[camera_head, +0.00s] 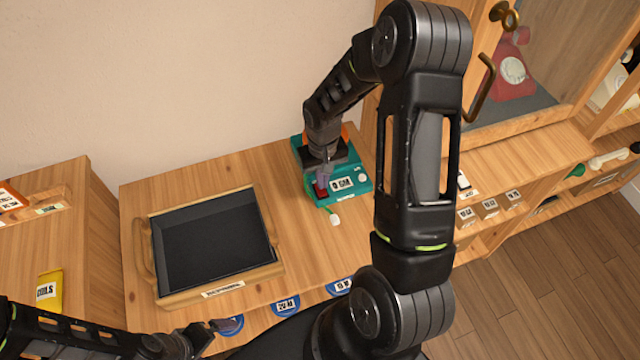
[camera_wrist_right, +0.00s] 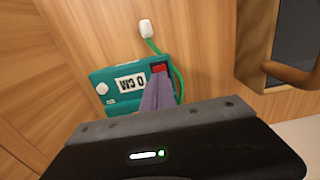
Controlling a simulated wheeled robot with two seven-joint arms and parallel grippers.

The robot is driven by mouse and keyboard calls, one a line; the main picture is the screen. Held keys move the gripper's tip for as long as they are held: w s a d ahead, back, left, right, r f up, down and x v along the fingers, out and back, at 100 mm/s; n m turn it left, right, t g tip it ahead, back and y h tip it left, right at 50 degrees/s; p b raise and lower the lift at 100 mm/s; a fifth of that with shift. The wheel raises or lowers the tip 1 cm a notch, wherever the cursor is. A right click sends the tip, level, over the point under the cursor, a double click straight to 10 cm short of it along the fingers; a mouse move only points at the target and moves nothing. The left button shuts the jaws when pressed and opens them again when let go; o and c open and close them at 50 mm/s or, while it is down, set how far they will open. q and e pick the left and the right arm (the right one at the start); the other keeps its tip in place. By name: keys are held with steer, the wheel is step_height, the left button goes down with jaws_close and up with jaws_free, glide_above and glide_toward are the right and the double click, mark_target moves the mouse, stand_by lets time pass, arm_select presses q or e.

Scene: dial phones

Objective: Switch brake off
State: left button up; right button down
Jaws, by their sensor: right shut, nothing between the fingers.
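A teal device (camera_head: 335,196) stands on the wooden counter, with a white label (camera_head: 342,184), a red switch (camera_head: 320,191) and a white knob (camera_head: 362,177). My right gripper (camera_head: 321,182) is shut and empty, its fingertips right at the red switch. In the right wrist view, the purplish fingers (camera_wrist_right: 158,92) reach to the red switch (camera_wrist_right: 160,69) and cover part of the device (camera_wrist_right: 103,76). I cannot tell whether they touch the switch. No part labelled brake can be made out. My left gripper (camera_head: 222,325) hovers by the counter's front edge; its opening is unclear.
A black-lined wooden tray (camera_head: 277,266) lies left of the device. A white piece on a green cord (camera_head: 335,218) lies in front of it. A cabinet with a brass handle (camera_head: 480,88) and a red phone (camera_head: 512,70) stands right. My right arm hides part of the counter.

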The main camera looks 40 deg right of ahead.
mark_target(322, 192)
step_height(322, 192, up, 4)
steer(key=shift+p, duration=1.1)
